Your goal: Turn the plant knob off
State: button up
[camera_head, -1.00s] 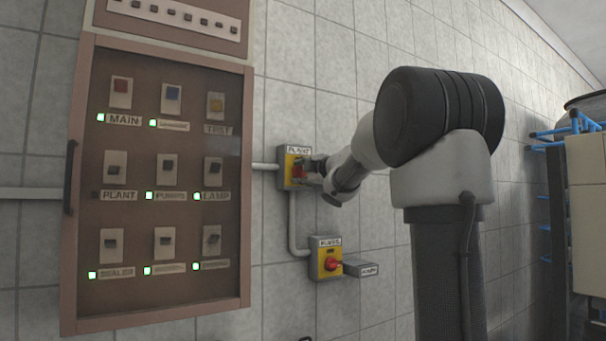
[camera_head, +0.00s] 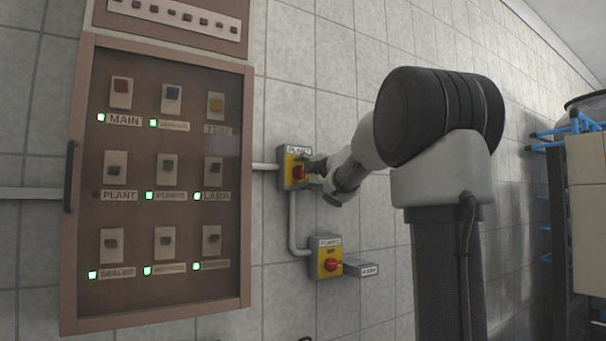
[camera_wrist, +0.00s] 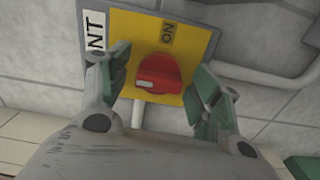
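The plant switch box (camera_head: 287,168) is on the tiled wall right of the panel, with a yellow face and a "PLANT" label. Its red knob (camera_wrist: 159,74) shows in the wrist view, with a pale mark at its left end. An "ON" label (camera_wrist: 168,34) sits above the knob there. My gripper (camera_wrist: 160,75) is open, with one finger on each side of the knob and visible gaps between. In the head view my gripper (camera_head: 313,170) is at the box's right side. The plant light (camera_head: 95,194) on the panel is dark, unlike most others.
The panel cabinet (camera_head: 160,300) stands left, with a dark handle (camera_head: 70,177) on its door. A second switch box labelled for pumps (camera_head: 326,262) is below, with a red knob (camera_head: 333,265) and a grey tag (camera_head: 361,270). Grey conduit (camera_head: 293,225) joins the boxes.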

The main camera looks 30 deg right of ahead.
jog(key=s, duration=1.2)
jog(key=shift+d, duration=0.2)
